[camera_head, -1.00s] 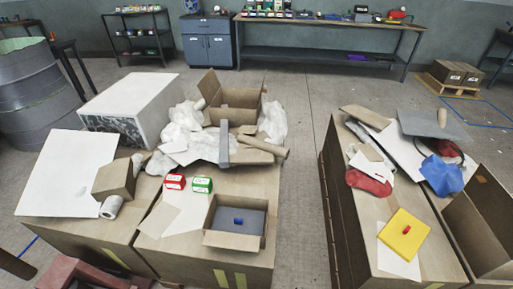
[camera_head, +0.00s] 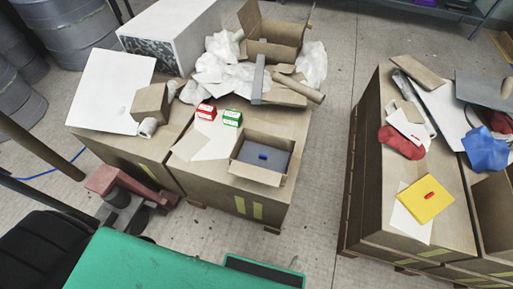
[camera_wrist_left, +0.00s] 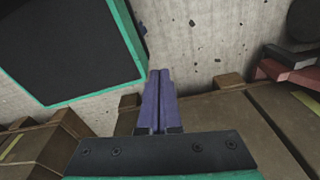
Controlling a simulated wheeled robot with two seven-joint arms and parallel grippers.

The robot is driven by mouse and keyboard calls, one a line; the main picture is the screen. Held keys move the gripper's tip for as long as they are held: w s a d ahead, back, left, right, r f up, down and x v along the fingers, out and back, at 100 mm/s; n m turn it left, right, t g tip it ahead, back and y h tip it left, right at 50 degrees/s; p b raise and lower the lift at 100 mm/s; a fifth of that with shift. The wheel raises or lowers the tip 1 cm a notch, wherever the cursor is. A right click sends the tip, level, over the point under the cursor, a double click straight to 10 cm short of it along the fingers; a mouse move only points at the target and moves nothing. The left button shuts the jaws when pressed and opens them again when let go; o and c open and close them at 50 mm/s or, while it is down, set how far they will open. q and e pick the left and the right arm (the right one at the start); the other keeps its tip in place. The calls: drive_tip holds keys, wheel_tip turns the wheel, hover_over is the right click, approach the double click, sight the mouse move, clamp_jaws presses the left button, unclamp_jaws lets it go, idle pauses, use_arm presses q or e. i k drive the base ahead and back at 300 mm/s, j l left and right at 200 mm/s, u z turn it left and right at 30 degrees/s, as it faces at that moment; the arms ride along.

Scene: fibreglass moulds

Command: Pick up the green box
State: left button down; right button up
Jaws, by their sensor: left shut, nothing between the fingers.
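The small green box (camera_head: 232,118) with a white label stands on the near left carton stack (camera_head: 225,210), just right of a similar red box (camera_head: 206,115). Neither gripper shows in the head view, and nothing touches the green box there. In the left wrist view my left gripper (camera_wrist_left: 159,75) has its two purple fingers together and empty, over the floor beside cardboard cartons. The green box does not show in that view. My right gripper is in neither current view.
An open carton with a grey blue-handled block (camera_head: 262,157) sits close in front of the green box. White paper lies beside it, with crumpled sheets (camera_head: 225,65) and a grey bar (camera_head: 258,80) behind. A bare floor aisle (camera_head: 325,150) separates the right stack, bearing a yellow block (camera_head: 425,200).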

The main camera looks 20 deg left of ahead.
sight(233, 118)
drive_tip(key=j+z, duration=0.25)
drive_tip(key=j, duration=0.2)
drive_tip(key=k+j+z, duration=0.1)
drive_tip(key=j+z, duration=0.2)
drive_tip(key=j, duration=0.15)
drive_tip(key=k+j+z, duration=0.1)
drive_tip(key=j+z, duration=0.15)
drive_tip(key=j, duration=0.15)
drive_tip(key=k+j+z, duration=0.15)
drive_tip(key=j+z, duration=0.15)
drive_tip(key=k+j+z, duration=0.25)
drive_tip(key=j, duration=0.25)
drive_tip(key=i, duration=0.05)
